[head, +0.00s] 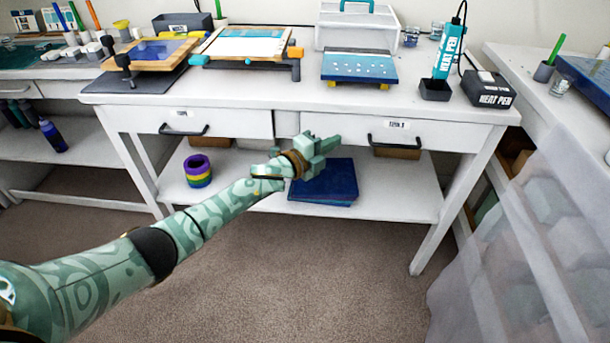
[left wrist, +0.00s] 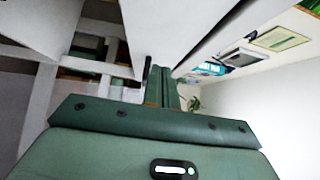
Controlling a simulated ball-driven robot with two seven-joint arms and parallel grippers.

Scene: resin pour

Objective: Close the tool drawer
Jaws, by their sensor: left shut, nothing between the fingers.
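The white bench has two drawers side by side under its top. The right drawer (head: 350,130) has a small label, too blurred to read, and a black bar handle (head: 394,140). The left drawer (head: 235,124) has a similar label and handle (head: 183,131). My right gripper is not in view.
The benchtop (head: 300,92) holds framed panels, a blue tray (head: 359,66) and a heat pen (head: 449,50). Below, a shelf (head: 250,196) carries tape rolls (head: 198,171) and blue sheets (head: 326,183). A translucent drawer unit (head: 530,240) stands at right. The carpet in front is clear.

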